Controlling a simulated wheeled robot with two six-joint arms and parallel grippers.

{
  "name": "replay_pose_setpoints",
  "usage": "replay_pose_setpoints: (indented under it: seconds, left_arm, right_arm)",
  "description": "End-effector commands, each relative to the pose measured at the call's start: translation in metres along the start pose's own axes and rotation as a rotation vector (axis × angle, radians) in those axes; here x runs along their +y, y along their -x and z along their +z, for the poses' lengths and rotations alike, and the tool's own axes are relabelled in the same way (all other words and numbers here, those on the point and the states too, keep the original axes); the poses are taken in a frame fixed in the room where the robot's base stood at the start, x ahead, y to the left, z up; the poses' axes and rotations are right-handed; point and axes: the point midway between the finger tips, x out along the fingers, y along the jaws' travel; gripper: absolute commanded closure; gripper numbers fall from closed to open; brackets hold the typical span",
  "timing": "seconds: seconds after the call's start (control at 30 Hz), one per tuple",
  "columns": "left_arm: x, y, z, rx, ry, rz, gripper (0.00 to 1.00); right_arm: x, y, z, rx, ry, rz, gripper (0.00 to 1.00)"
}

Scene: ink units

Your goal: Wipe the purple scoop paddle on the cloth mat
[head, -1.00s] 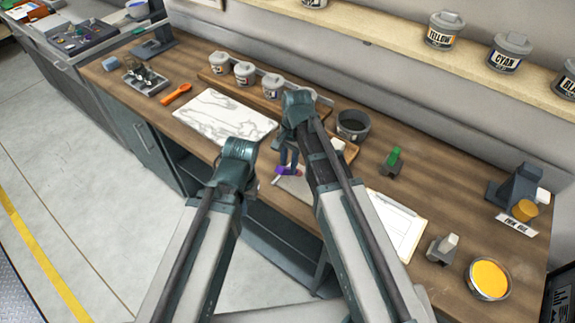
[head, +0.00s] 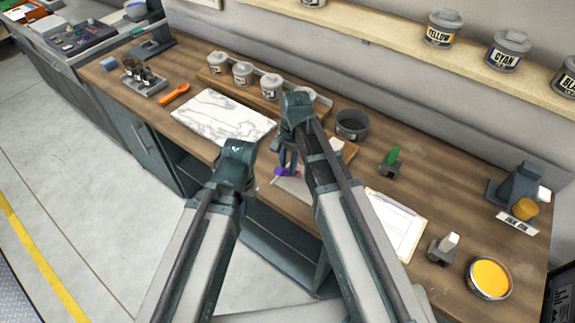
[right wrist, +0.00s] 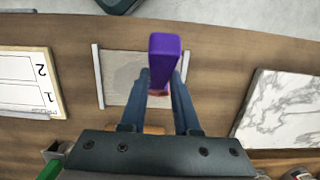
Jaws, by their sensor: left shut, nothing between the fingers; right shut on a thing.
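The purple scoop paddle (head: 284,171) is in my right gripper (head: 287,162), whose fingers are shut on it over the front edge of the workbench. In the right wrist view the paddle (right wrist: 165,58) stands out as a purple block between the fingertips (right wrist: 160,88), with a reddish part below it. The grey cloth mat (right wrist: 120,70) lies under and beside it, with a pale bar along each side. I cannot tell whether the paddle touches the mat. My left gripper (head: 236,160) is shut and empty, left of the mat; its fingertips are mostly hidden by its own wrist.
A marbled slab (head: 222,117) lies left of the mat and a clipboard (head: 396,222) lies right of it. Behind are lidded pots (head: 242,74), a dark bowl (head: 351,124) and a green-handled tool (head: 393,156). An open yellow tin (head: 489,278) stands at right.

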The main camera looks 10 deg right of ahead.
Motion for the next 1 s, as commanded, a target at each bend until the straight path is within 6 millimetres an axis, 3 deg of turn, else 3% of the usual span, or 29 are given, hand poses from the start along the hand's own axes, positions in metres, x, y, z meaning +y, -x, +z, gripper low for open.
replay_pose_setpoints:
  seconds: [0.53,1.0]
  left_arm:
    - [0.001,-0.007,0.000,0.000,0.000,0.000,1.00]
    - [0.001,-0.005,0.000,0.000,0.000,0.000,1.00]
  right_arm:
    - [0.001,-0.007,-0.001,0.000,0.000,0.000,1.00]
    - [0.018,-0.005,-0.001,0.000,0.000,0.000,1.00]
